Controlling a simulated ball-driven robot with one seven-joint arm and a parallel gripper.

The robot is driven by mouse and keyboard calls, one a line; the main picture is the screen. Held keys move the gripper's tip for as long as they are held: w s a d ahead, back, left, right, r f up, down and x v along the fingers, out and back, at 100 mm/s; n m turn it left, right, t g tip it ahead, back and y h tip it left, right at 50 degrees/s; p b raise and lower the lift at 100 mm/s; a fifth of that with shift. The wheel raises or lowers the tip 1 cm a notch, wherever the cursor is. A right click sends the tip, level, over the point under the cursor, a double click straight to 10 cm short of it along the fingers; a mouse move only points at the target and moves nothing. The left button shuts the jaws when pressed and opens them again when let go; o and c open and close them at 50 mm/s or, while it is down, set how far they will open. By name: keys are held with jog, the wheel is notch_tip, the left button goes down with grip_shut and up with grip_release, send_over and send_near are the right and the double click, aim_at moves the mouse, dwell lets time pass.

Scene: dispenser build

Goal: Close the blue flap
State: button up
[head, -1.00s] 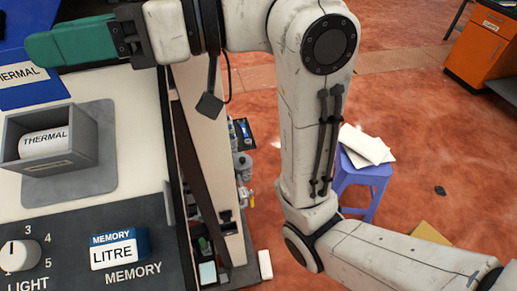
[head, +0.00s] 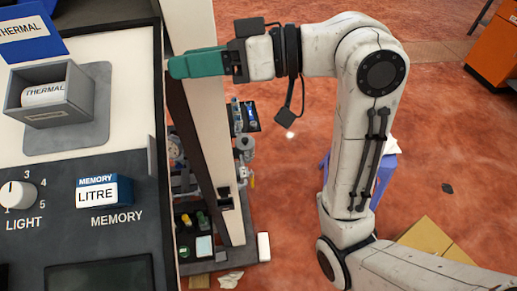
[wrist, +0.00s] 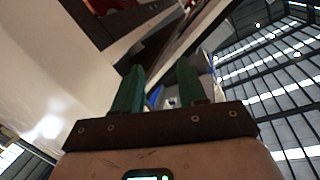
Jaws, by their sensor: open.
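A blue piece with a white THERMAL label (head: 28,38) is at the top left of the head view, partly cut off by the frame edge. I cannot tell if it is the blue flap. My gripper (head: 172,68) has green fingers and points left, near the right edge of the machine's panel. The wrist view shows its two green fingers (wrist: 159,88) apart, with nothing between them. A pale panel and a dark opening show beyond them.
A grey holder (head: 14,104) contains a white THERMAL cylinder. A tall pale post (head: 195,115) stands beside the machine. Open reddish floor is at right.

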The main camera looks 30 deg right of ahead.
jog(key=s+d+f+m+h, duration=0.1)
jog(key=d+f+h, duration=0.1)
jog(key=f, duration=0.5)
jog(key=s+d+f+m+h+p, duration=0.1)
jog(key=d+f+m+h, duration=0.1)
jog(key=f, duration=0.5)
jog(key=s+d+f+m+g+h, duration=0.1)
jog(key=s+d+f+m+h, duration=0.1)
jog(key=f, duration=0.4)
jog(key=shift+d+f+h, duration=0.3)
jog(key=shift+f, duration=0.1)
